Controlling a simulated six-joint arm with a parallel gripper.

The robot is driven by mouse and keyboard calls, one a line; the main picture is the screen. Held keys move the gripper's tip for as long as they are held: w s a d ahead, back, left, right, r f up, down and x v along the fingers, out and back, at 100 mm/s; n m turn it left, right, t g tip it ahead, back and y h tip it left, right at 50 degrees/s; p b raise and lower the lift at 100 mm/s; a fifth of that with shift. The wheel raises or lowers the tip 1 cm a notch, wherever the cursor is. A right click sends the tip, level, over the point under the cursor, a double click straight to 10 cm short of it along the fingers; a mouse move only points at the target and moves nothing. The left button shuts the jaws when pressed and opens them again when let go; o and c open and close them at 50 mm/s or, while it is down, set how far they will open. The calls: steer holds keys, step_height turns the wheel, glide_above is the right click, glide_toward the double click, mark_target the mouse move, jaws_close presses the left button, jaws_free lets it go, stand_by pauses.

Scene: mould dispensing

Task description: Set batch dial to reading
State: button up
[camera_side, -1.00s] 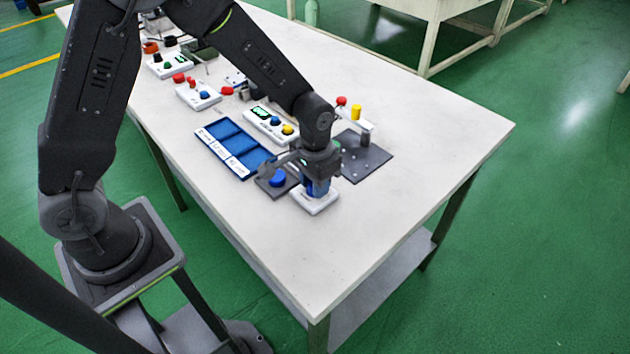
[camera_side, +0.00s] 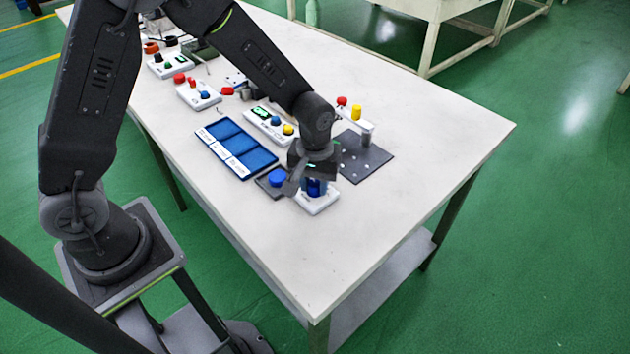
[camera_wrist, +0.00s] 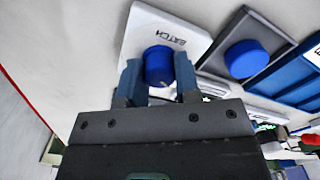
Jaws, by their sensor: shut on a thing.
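The batch dial is a blue round knob (camera_wrist: 159,66) on a white base (camera_wrist: 146,24) marked "BATCH", seen in the wrist view. My gripper (camera_wrist: 158,76) is over the base with one finger on each side of the knob, shut on it. In the side view my gripper (camera_side: 316,186) reaches down over the white base (camera_side: 318,204) near the front of the table and hides most of the knob. The dial's reading cannot be made out.
A dark pad with a blue round piece (camera_side: 277,177) lies just left of the base. A blue compartment tray (camera_side: 238,150) lies behind it. A dark plate (camera_side: 366,160) with a post stands to the right. The table's front right is clear.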

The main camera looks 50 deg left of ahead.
mark_target(314, 182)
stand_by(0.5)
steer(key=o, duration=0.9)
steer(key=shift+r, duration=0.15)
step_height(314, 182, up, 14)
steer(key=shift+f, duration=0.2)
steer(key=s+a+r+m+t, duration=0.1)
steer(key=s+r+m+t, duration=0.1)
steer(key=s, duration=0.4)
steer(key=s+a+r+m+t, duration=0.1)
steer(key=s+a+r+m, duration=0.1)
steer(key=s+r, duration=0.2)
steer(key=s+a+r+m+t, duration=0.2)
steer(key=s, duration=0.5)
steer(key=shift+s+a+r+m+t, duration=0.25)
steer(key=shift+s+r+m+t, duration=0.05)
steer(key=shift+r, duration=0.1)
